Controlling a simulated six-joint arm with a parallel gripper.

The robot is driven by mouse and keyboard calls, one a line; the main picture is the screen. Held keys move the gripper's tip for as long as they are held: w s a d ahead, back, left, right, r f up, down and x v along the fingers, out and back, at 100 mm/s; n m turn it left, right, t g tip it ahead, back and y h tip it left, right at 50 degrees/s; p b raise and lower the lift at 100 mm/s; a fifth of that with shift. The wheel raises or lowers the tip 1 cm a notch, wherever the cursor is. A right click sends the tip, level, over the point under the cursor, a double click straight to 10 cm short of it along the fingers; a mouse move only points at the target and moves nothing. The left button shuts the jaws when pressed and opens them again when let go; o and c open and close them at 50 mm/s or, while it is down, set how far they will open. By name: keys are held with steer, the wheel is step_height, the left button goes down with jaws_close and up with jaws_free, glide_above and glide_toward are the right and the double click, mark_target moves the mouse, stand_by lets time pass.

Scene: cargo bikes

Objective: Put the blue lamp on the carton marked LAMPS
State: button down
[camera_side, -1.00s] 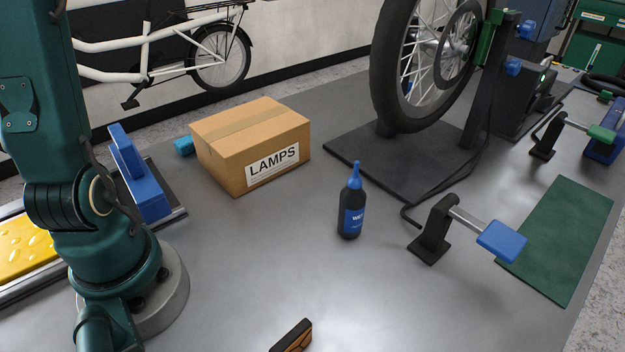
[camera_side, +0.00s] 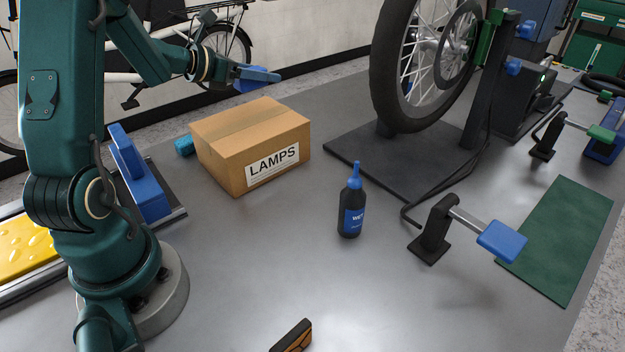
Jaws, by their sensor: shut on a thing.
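The carton marked LAMPS (camera_side: 226,164) is a closed brown box on the bench, with its label facing the camera. My gripper (camera_side: 252,76) is above the carton's far edge, reaching in from the left and apart from its top. It is shut on a small blue thing, seemingly the blue lamp (camera_side: 262,75); its shape is hard to make out beside the fingers. The carton's top looks bare.
A dark bottle with a blue cap (camera_side: 350,210) stands right of the carton. A wheel in a stand (camera_side: 405,100) and a blue-pedalled crank (camera_side: 468,235) are at right. The front middle is mostly clear.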

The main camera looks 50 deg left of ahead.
mark_target(265, 108)
steer(key=shift+f, duration=2.7)
steer(key=shift+f, duration=0.2)
steer(key=shift+c, duration=1.6)
jaws_free()
steer(key=shift+r, duration=0.1)
